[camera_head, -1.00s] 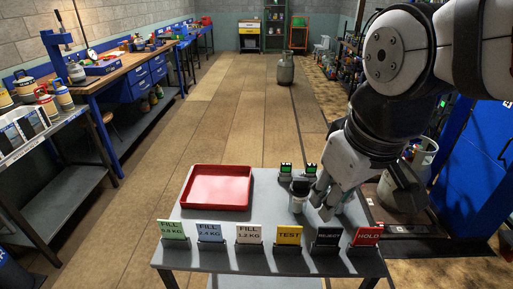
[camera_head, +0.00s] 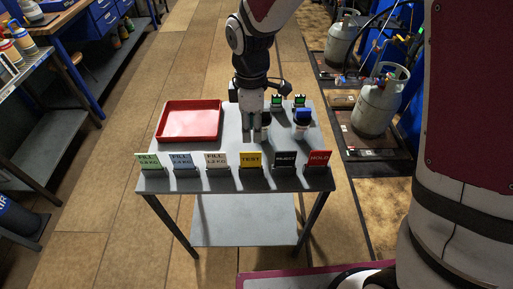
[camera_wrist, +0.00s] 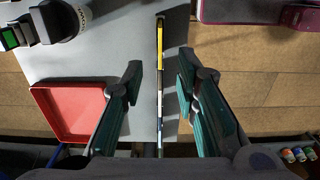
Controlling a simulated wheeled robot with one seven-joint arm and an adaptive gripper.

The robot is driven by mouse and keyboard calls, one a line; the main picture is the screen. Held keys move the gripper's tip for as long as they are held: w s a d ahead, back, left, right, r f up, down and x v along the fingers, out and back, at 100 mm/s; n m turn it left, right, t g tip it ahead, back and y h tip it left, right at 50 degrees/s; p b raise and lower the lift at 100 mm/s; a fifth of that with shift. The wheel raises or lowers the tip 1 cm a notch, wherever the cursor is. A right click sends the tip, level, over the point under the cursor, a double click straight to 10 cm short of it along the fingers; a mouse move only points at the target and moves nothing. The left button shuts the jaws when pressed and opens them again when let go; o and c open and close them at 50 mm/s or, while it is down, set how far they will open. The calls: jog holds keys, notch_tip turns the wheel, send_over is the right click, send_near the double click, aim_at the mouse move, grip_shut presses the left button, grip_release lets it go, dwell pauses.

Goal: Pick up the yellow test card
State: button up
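The yellow test card (camera_head: 250,160) stands upright in a dark holder near the table's front edge, between the white fill card (camera_head: 216,160) and the black reject card (camera_head: 285,159). My gripper (camera_head: 257,136) points down over the table, just behind the card row. In the wrist view my gripper (camera_wrist: 160,72) is open and empty, one finger on either side of the row. The yellow test card (camera_wrist: 160,56) shows there edge-on from above, as a thin strip close to the fingertip gap. I cannot tell the height between fingertips and card.
A red tray (camera_head: 190,137) lies on the table's left. A white container with a blue top (camera_head: 302,131) stands right of my gripper, with two green-screened devices (camera_head: 277,100) behind. A red hold card (camera_head: 320,157) ends the row. Gas cylinders (camera_head: 375,105) stand beyond the right side.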

aim_at(252, 152)
notch_tip(252, 152, down, 8)
jog(key=shift+f+p, duration=0.15)
jog(key=shift+p, duration=0.2)
jog(key=shift+a+f+p, duration=0.15)
jog(key=shift+f+p, duration=0.15)
jog(key=shift+f, duration=1.05)
jog(key=shift+a+f+p, duration=0.1)
jog(key=shift+f+p, duration=0.2)
jog(key=shift+f, duration=1.05)
jog(key=shift+c, duration=0.3)
grip_shut()
